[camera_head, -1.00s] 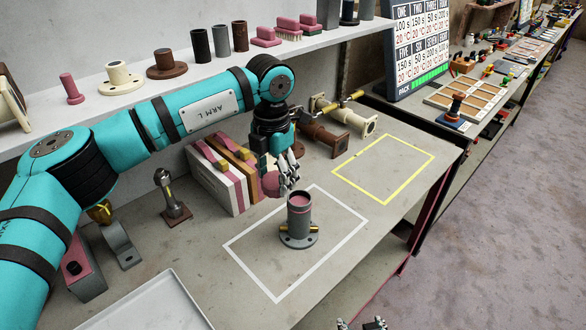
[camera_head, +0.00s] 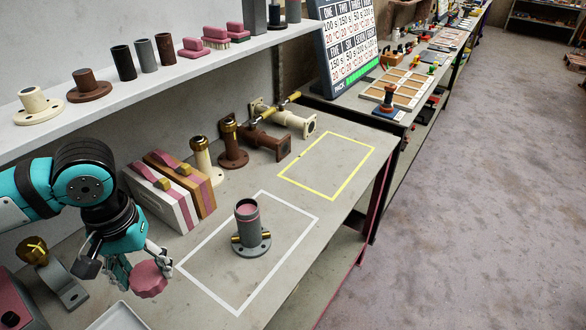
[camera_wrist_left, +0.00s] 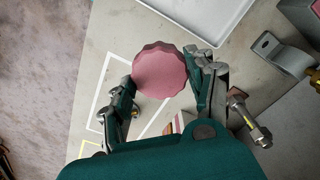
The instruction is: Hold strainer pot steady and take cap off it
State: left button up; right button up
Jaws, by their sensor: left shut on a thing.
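The strainer pot (camera_head: 248,226) is a grey upright cylinder with a round flanged foot and brass fittings low on its sides. It stands inside the white outlined rectangle, its top open with a pink inside. The cap (camera_head: 148,281) is a pink, scalloped disc. My left gripper (camera_head: 143,268) is shut on it and holds it to the left of the pot, well apart from it. In the left wrist view the cap (camera_wrist_left: 160,75) sits between the fingertips. My right gripper is not in view.
A white tray (camera_head: 118,318) lies at the front left, near the held cap. A bracket (camera_head: 68,289) stands left of my gripper. Pink-striped blocks (camera_head: 163,201) and pipe pieces (camera_head: 268,140) stand behind. The yellow outlined area (camera_head: 328,168) is empty.

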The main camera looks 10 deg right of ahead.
aim_at(251, 239)
jog(key=i+l+z, duration=0.4)
jog(key=i+l, duration=0.2)
jog(key=i+l+z, duration=0.45)
jog(key=i, duration=0.2)
